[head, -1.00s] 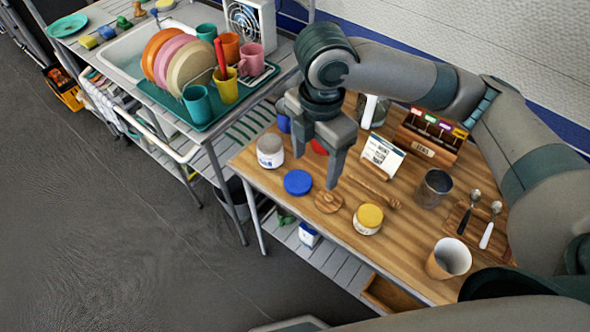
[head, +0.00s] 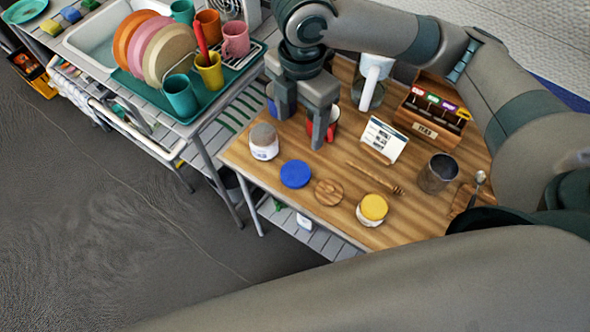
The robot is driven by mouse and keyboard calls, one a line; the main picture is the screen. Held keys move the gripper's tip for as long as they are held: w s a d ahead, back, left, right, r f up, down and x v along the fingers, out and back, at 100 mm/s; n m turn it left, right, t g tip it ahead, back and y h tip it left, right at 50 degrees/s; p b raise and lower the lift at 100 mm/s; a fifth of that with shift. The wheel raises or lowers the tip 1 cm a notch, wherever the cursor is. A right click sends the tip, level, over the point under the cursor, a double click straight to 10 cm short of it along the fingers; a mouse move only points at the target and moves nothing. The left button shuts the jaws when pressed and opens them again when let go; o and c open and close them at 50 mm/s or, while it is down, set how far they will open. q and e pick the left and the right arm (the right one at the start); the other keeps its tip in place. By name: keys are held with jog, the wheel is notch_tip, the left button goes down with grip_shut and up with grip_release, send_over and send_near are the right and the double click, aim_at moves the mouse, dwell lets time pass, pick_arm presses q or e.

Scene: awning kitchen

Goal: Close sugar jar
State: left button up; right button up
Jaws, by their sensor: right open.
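A small white jar (head: 264,146) with a greyish-brown top stands near the table's left edge, and it looks lidless. A round blue lid (head: 296,174) lies flat to its right, and a round wooden lid (head: 328,192) lies beside that. I cannot tell which lid belongs to the jar. A second jar (head: 370,216) wears a yellow lid (head: 374,206). My right gripper (head: 297,133) is open and empty, fingers pointing down, behind and right of the white jar. Its fingers partly hide a red mug (head: 330,125) and a blue mug (head: 271,104). My left gripper is not in view.
A honey dipper (head: 375,177), a label card (head: 383,139), a metal cup (head: 437,173) and a tea box (head: 433,110) stand or lie to the right. A glass press (head: 371,84) is behind. A dish rack (head: 220,105) with plates and mugs is at left.

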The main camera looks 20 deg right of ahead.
jog(key=p, duration=0.1)
send_over(297, 171)
jog(key=f, duration=1.1)
jog(key=shift+w+d+f, duration=0.1)
jog(key=shift+w+d, duration=0.05)
jog(key=shift+d, duration=0.15)
jog(key=shift+f, duration=0.35)
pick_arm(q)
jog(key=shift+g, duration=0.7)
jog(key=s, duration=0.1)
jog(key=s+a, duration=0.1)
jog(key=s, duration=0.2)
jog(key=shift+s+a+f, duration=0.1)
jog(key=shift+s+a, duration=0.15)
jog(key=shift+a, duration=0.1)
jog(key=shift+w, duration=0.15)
